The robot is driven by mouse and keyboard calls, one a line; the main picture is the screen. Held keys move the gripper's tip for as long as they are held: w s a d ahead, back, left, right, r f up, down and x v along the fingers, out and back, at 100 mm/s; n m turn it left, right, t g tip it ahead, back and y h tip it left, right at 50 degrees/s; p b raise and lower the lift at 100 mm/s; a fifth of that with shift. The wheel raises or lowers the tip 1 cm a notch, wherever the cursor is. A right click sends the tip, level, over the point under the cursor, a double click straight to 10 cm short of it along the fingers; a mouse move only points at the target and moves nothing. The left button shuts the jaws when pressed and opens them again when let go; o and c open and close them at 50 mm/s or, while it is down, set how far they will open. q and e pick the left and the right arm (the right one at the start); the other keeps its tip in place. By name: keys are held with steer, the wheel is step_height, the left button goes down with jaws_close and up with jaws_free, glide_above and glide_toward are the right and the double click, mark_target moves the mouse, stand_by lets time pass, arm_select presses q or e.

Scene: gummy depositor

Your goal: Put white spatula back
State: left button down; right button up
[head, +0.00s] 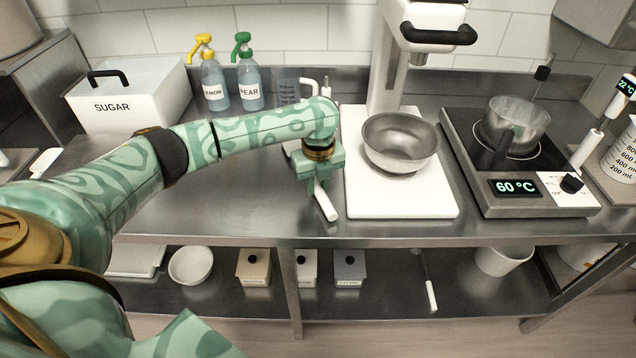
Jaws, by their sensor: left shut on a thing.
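My left gripper (318,180) reaches in from the left over the counter, just left of the white stand base. It is shut on a white rod-like piece, which looks like the handle of the white spatula (326,206). The handle's lower end sticks out below the fingers toward the counter's front edge. The spatula's other end is hidden behind my gripper and arm. I cannot tell whether the handle touches the counter. My right gripper is not in view.
A steel bowl (401,143) sits on the white stand base (402,204). A hot plate (543,187) with a pot (519,116) stands right of it. The counter's front left is clear.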

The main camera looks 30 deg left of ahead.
arm_select(q)
steer(key=shift+f, duration=0.55)
steer(key=c, duration=1.2)
jaws_free()
steer(key=shift+o, duration=0.2)
step_height(320, 180, up, 16)
steer(key=p, duration=0.6)
steer(key=shift+s+d+r, duration=0.15)
steer(key=shift+s+d, duration=0.05)
steer(key=shift+d, duration=0.05)
